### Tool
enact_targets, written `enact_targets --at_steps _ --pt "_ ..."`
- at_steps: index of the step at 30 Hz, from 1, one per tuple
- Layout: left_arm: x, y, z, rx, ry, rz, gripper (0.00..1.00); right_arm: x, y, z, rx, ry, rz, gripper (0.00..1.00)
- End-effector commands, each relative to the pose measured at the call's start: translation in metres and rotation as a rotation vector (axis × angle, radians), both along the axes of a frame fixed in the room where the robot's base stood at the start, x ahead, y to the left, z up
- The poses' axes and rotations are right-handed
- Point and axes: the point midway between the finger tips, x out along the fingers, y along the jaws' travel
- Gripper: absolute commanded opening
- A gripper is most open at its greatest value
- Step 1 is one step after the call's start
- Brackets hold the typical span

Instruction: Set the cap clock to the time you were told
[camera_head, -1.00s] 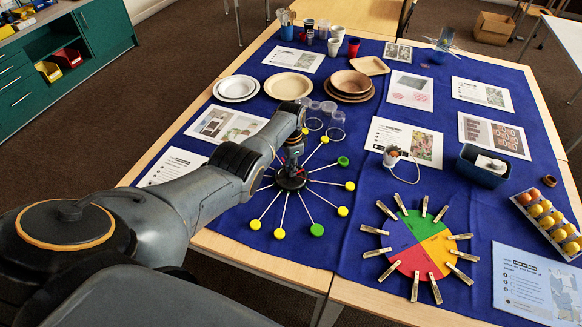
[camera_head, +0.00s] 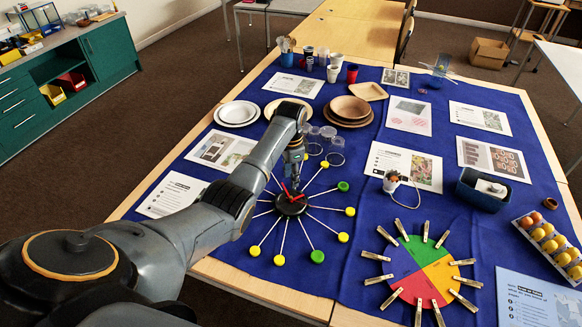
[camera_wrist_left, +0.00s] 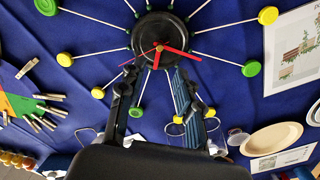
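The cap clock lies on the blue cloth: a black round hub (camera_head: 291,205) with white sticks ending in yellow and green caps (camera_head: 317,257). In the left wrist view its hub (camera_wrist_left: 159,33) is near the top centre. Red hands (camera_wrist_left: 178,51) meet at the hub's centre; one points right, one left and slightly down, and a short one points down. The red hands (camera_head: 289,194) also show in the head view. My left gripper (camera_head: 293,182) is just above the hub. In the left wrist view the gripper (camera_wrist_left: 152,82) has its fingers apart with nothing between them. My right gripper is out of view.
A coloured wheel with clothespins (camera_head: 420,268) lies to the right of the clock. Clear plastic cups (camera_head: 329,132), plates (camera_head: 238,112) and wooden bowls (camera_head: 350,106) stand behind it.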

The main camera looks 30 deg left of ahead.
Motion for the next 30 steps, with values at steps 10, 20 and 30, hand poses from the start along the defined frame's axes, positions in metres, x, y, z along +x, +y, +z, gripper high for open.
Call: enact_targets --at_steps 10,20,30 --pt "0.000 0.000 0.036 0.001 0.001 -0.001 0.34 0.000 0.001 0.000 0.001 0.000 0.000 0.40" --pt "0.000 0.000 0.036 0.001 0.001 0.000 0.34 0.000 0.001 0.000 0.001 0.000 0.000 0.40" --pt "-0.011 -0.006 0.020 0.022 -0.005 0.008 0.34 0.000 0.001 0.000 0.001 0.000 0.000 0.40"
